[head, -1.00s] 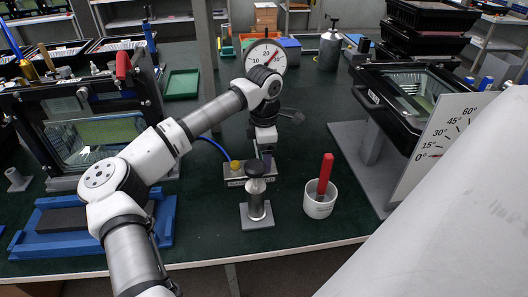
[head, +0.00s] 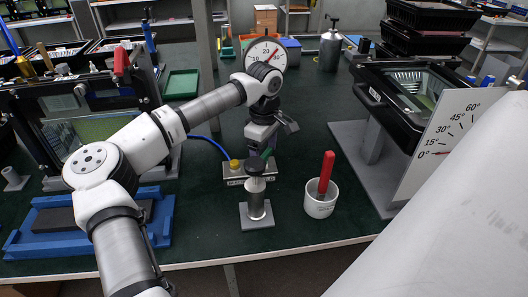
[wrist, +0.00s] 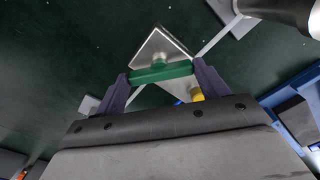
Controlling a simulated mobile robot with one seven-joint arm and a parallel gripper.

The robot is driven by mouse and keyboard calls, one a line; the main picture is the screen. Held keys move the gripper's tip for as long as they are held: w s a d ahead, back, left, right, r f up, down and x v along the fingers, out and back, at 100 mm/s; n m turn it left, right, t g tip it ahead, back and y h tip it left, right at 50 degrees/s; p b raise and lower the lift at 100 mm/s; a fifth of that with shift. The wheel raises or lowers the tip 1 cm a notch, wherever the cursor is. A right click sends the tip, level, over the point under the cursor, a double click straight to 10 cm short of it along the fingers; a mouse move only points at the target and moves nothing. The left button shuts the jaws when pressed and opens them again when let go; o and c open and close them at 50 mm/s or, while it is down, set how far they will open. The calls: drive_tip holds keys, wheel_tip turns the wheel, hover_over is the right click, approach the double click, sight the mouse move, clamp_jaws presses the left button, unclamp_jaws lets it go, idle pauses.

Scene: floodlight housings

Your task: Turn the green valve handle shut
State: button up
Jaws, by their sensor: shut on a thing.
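The green valve handle (wrist: 160,73) is a short bar lying between the two purple fingers of my gripper (wrist: 163,78) in the wrist view. The fingers are shut on it, one at each end. In the head view my gripper (head: 264,148) points down over the metal valve block (head: 235,181), and only a sliver of green shows beside it. The block has a yellow knob (head: 234,164) and a blue hose (head: 207,142). The black-topped post in front hides part of the block, so the handle's exact angle is unclear in the head view.
A black-topped post (head: 256,203) stands just in front of the valve block. A white cup (head: 321,204) with a red-handled tool is to its right. A round gauge (head: 266,54) stands behind. Floodlight housings (head: 415,85) flank the bench.

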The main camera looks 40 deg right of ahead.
sight(264, 155)
drive_tip(key=m, duration=0.5)
drive_tip(key=shift+m, duration=0.3)
drive_tip(key=m, duration=0.4)
drive_tip(key=shift+m, duration=0.4)
drive_tip(key=o, duration=1)
wheel_tip(264, 155, up, 14)
drive_tip(key=shift+f, duration=0.1)
idle(0.4)
